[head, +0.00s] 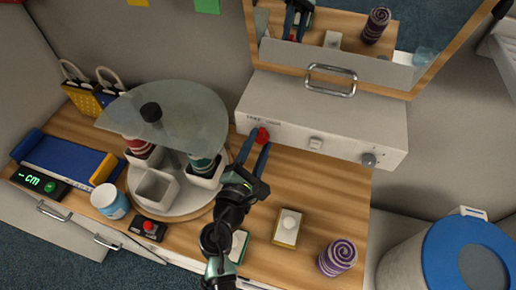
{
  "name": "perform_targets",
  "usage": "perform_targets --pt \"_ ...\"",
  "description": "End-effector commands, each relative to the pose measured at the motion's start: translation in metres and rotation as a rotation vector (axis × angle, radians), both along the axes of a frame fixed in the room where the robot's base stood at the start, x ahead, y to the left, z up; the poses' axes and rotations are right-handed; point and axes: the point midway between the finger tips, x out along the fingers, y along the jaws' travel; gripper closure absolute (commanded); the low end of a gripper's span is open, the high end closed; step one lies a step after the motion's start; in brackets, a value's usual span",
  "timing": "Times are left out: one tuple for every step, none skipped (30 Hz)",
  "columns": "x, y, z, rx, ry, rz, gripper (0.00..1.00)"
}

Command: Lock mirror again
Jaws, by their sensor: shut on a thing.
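The mirror (345,40) has a wooden frame and hangs above a white box (350,115) at the back of the counter. A metal handle (331,80) sits at its lower edge. The box front has a red knob (262,134) at left, a small light switch (315,143) in the middle and a grey round knob (368,159) at right. My gripper (258,142) reaches up to the box front with its two dark fingers on either side of the red knob, shut on it. The fingertips hide part of the knob's edges. Any latch on the mirror is too small to tell.
A round glass-topped carousel (185,115) with cups stands close left of my arm. A blue tray (62,160), a white jar (110,201) and a red button box (151,228) are farther left. A yellow-based block (287,228) and a purple spiral item (338,258) stand right.

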Motion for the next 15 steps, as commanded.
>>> perform_targets --pt "0.0000 -0.0006 -0.0022 0.041 -0.018 -0.001 1.00" --pt "0.0000 -0.0006 -0.0024 0.069 -0.027 -0.001 1.00" --pt "0.0000 -0.0006 -0.0021 0.105 -0.039 -0.001 1.00" --pt "0.0000 -0.0007 -0.0022 0.133 -0.048 -0.001 1.00" --pt "0.0000 -0.0007 -0.0023 0.160 -0.056 0.000 1.00" --pt "0.0000 -0.0008 -0.0023 0.196 -0.068 -0.001 1.00" --pt "0.0000 -0.0008 -0.0021 0.223 -0.077 -0.001 1.00" --pt "0.0000 -0.0009 -0.0024 0.249 -0.085 0.000 1.00" --pt "0.0000 -0.0011 -0.0021 0.284 -0.097 -0.001 1.00" --pt "0.0000 -0.0011 -0.0021 0.311 -0.105 0.000 1.00" --pt "-0.0001 -0.0012 -0.0021 0.335 -0.113 0.000 1.00" --pt "-0.0001 -0.0014 -0.0022 0.368 -0.123 0.000 1.00" --pt "-0.0001 -0.0016 -0.0019 0.391 -0.132 -0.001 1.00" --pt "-0.0001 -0.0016 -0.0017 0.414 -0.139 -0.001 1.00" --pt "-0.0001 -0.0017 -0.0019 0.444 -0.149 -0.001 1.00"
